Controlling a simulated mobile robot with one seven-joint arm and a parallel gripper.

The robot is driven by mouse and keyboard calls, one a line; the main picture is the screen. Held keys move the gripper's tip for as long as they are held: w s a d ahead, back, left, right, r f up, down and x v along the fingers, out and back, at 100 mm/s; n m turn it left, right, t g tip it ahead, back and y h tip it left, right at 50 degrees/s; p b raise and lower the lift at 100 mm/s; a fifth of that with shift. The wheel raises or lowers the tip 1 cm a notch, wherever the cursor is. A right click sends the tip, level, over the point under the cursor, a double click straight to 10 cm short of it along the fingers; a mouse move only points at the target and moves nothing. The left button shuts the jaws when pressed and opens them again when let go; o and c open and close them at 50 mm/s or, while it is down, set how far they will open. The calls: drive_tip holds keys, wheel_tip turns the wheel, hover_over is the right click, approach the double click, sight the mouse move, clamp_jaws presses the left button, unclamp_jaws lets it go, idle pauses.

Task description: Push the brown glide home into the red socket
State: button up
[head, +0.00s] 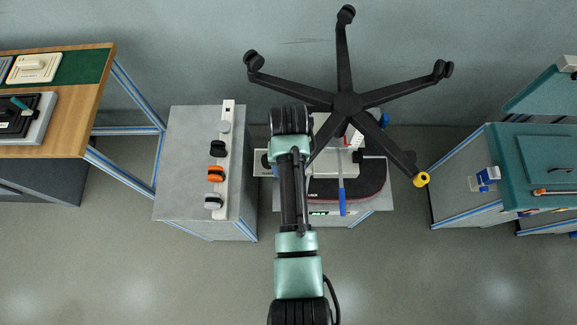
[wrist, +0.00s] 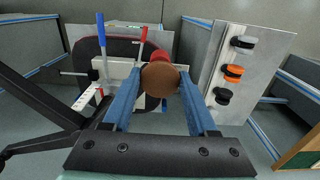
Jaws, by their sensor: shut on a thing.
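My gripper (wrist: 161,77) is shut on the brown glide (wrist: 160,82), a round brown disc held between its two blue fingers. The red socket (wrist: 160,56) shows only as a red rim just behind the upper edge of the glide in the wrist view. The glide hides most of it, so I cannot tell whether they touch or how deep the glide sits. In the head view my arm covers the glide, the socket and my fingertips.
A black star-shaped chair base (head: 346,103) with a yellow leg end (head: 421,179) stands beside my arm. A blue-handled lever (head: 341,195) rises from the fixture. A white rack (head: 222,190) of black and orange glides stands left. Teal cabinets (head: 546,160) are far right.

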drive_tip(key=shift+f+b, duration=0.3)
drive_tip(key=shift+f, duration=0.25)
drive_tip(key=o, duration=1.3)
drive_tip(key=shift+r, duration=0.1)
drive_tip(key=shift+r+p, duration=0.9)
drive_tip(key=shift+r, duration=5.6)
